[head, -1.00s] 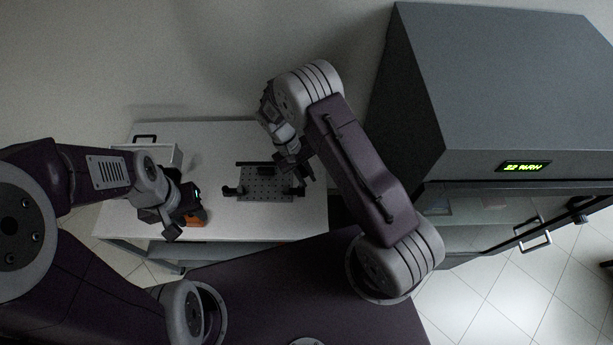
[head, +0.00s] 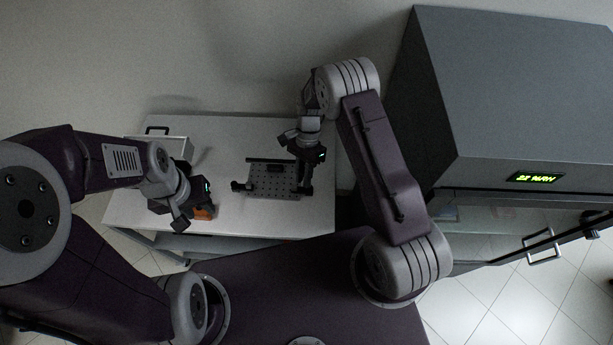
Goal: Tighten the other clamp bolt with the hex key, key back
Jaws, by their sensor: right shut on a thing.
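A dark perforated plate (head: 270,183) lies on the white table, with small dark clamp parts at its left end (head: 240,186) and along its back edge (head: 262,160). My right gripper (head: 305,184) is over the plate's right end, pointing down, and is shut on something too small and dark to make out. The hex key and the clamp bolts cannot be told apart at this size. My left gripper (head: 178,216) is at the table's front left, beside an orange block (head: 203,213). Its jaws are partly hidden and their opening is unclear.
The white table (head: 225,140) has free room behind and left of the plate. A white box with a dark handle (head: 158,131) stands at its back left. A large grey cabinet (head: 500,100) with a lit display (head: 535,178) and glass door stands on the right.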

